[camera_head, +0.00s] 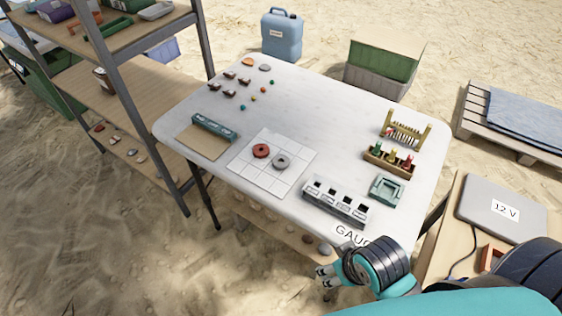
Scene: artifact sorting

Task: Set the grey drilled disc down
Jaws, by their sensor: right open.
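A grey disc with a dark centre hole (281,162) lies flat on the white gridded sheet (292,143) on the table. A red disc with a hole (261,151) lies just to its left on the same sheet. My right gripper (325,278) is open with nothing visible between its fingers. It is low in the picture at the table's near edge, well apart from the grey disc. My left gripper is not in view.
The white table (320,95) has free room behind the sheet. A teal slotted block (215,126) stands left of the sheet. A grey box with several slots (336,202), a teal square tray (386,190) and a bottle rack (389,161) stand to the right. A shelf (122,84) stands at left.

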